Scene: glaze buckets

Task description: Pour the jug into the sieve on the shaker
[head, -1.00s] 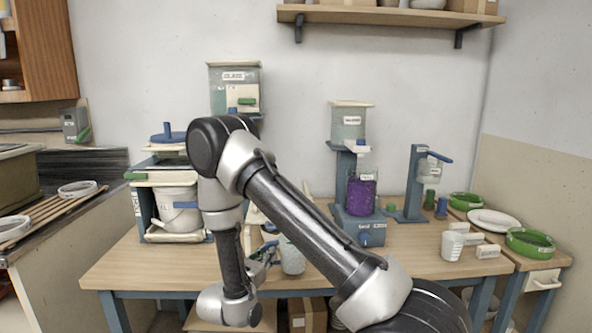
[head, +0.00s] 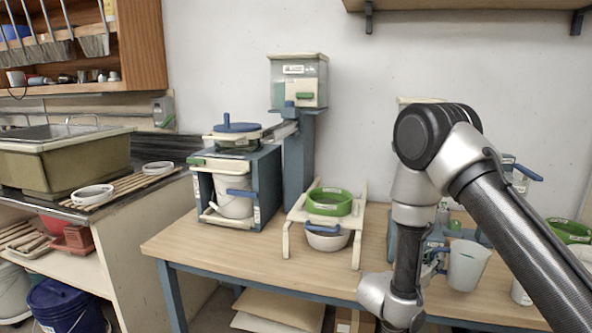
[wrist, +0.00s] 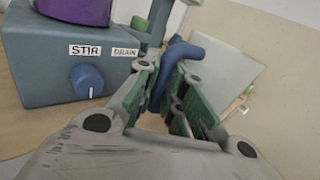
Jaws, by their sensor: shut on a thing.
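My gripper (wrist: 165,100) is shut on the blue handle of the jug; the handle (wrist: 180,58) shows between its fingers in the wrist view. The jug (head: 467,265) is a pale, tapered cup; its contents are not visible. In the head view my gripper (head: 437,260) is at its left side, over the right half of the table. A green ring that looks like the sieve (head: 329,202) sits on a pale wooden stand (head: 296,214), likely the shaker, left of the jug. A white bowl (head: 327,240) with a blue handle is beneath the ring.
A blue cabinet (head: 269,180) holding a white bucket (head: 234,196) stands left of the stand. A clear tank (head: 299,82) on a blue post is behind. A blue box (wrist: 65,65) with a knob is close beside my gripper. The table's front left (head: 220,250) is clear.

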